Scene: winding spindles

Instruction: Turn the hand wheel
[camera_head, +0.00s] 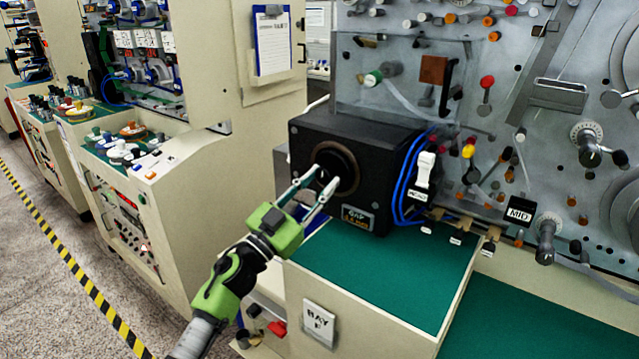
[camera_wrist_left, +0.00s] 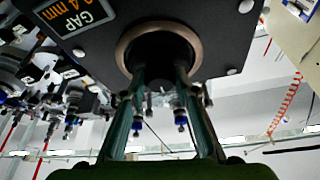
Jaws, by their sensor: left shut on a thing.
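The dark round hand wheel (camera_head: 338,163) sits inside a bronze ring on the front face of a black box (camera_head: 300,150). In the left wrist view, the wheel (camera_wrist_left: 160,45) shows as a dark round part within the ring. My left gripper (camera_head: 324,178) reaches in from the lower left, its two fingers pointing at the wheel. In the left wrist view, the fingertips of my left gripper (camera_wrist_left: 160,76) lie on either side of the wheel's dark middle, shut on it. The exact contact is dark and partly hidden. My right gripper is not in view.
A small GAP display (camera_head: 357,216) is set low on the box. Blue cables (camera_head: 404,185) run down its right side. A green bench top (camera_head: 400,275) lies clear below. A grey panel with several knobs and rollers (camera_head: 590,140) stands at the right. Cream cabinets stand left.

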